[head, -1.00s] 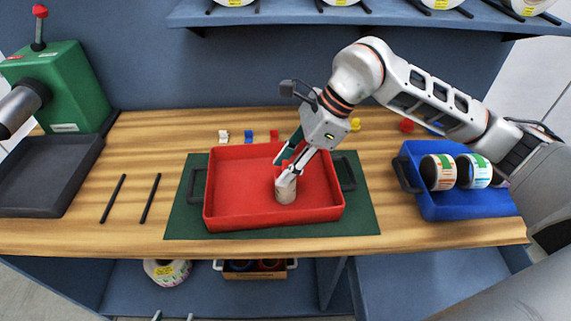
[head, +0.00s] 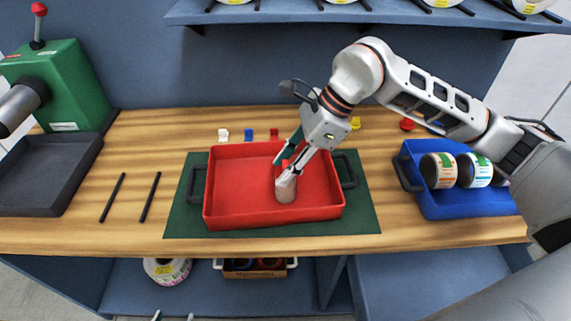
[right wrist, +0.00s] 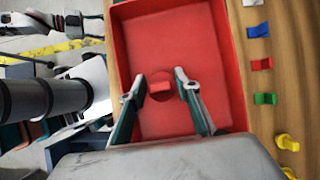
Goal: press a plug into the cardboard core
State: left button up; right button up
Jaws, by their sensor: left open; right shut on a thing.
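The cardboard core (head: 286,196) stands upright in the red tray (head: 232,208), right of its middle. My right gripper (head: 285,180) reaches down over the core from the upper right. In the right wrist view, it is shut on a red plug (right wrist: 161,88), a round disc with a raised tab between the fingertips. The plug is at the core's top; how deep it sits cannot be told, and the core is hidden beneath it there. My left gripper (right wrist: 98,27) shows at the upper left of the right wrist view, open and empty, away from the tray.
The red tray lies on a green mat (head: 185,225). Loose white (head: 223,135), blue (head: 249,135) and yellow (head: 355,123) plugs lie behind it. A blue tray (head: 455,206) with two rolls is at right. Two black rods and a dark tray (head: 40,178) are at left.

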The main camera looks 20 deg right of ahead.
jog(key=shift+s+f, duration=0.1)
jog(key=shift+f, duration=0.25)
jog(key=shift+c, duration=0.4)
jog(key=o, duration=1)
jog(key=shift+r, duration=0.1)
jog(key=shift+d+r, duration=0.1)
jog(key=shift+r, duration=0.05)
jog(key=shift+d+r, duration=0.2)
jog(key=shift+r, duration=0.1)
jog(key=v, duration=1.1)
